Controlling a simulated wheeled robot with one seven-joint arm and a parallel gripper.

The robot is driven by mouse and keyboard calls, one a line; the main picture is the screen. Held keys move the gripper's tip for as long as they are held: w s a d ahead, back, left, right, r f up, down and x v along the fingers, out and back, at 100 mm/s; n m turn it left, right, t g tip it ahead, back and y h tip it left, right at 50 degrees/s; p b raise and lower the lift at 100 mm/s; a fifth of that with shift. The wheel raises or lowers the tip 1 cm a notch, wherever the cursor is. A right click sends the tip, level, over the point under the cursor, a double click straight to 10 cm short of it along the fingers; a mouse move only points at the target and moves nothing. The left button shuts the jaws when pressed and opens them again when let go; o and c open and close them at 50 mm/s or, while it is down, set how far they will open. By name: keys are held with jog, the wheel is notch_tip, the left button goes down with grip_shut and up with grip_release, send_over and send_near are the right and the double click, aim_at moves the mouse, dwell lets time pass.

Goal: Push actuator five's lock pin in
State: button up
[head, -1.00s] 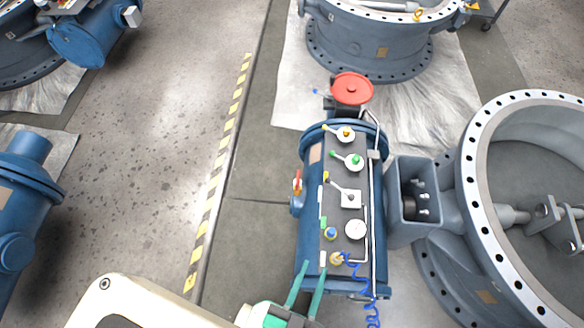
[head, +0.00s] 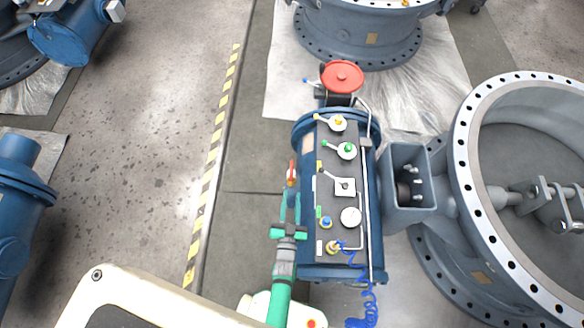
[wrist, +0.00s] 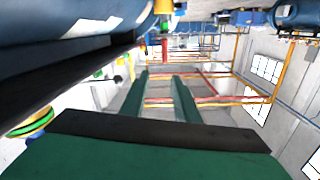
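The blue actuator (head: 304,258) lies with its dark top panel (head: 329,170) facing up. The panel carries a blue knob (head: 327,223), a yellow-ringed knob (head: 333,247), a round white gauge (head: 351,217) and several levers. A small red-orange fitting (head: 292,172) sticks out on its left side. I cannot tell which part is the lock pin, and no number is readable. My green gripper (head: 291,197) is open and empty, beside the actuator's left side and just below the red-orange fitting. In the wrist view its two fingers (wrist: 160,80) are apart, with the blue actuator body at upper left.
A red handwheel (head: 342,75) stands at the actuator's far end. A coiled blue hose (head: 368,300) hangs at the near end. A large valve ring (head: 465,165) is at right.

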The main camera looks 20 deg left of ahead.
aim_at(291, 175)
jog(key=shift+y, duration=0.3)
jog(key=x, duration=0.9)
jog(key=f+x, duration=0.1)
jog(key=x, duration=0.3)
jog(key=shift+w+a, duration=0.15)
jog(key=shift+a, duration=0.25)
grip_shut()
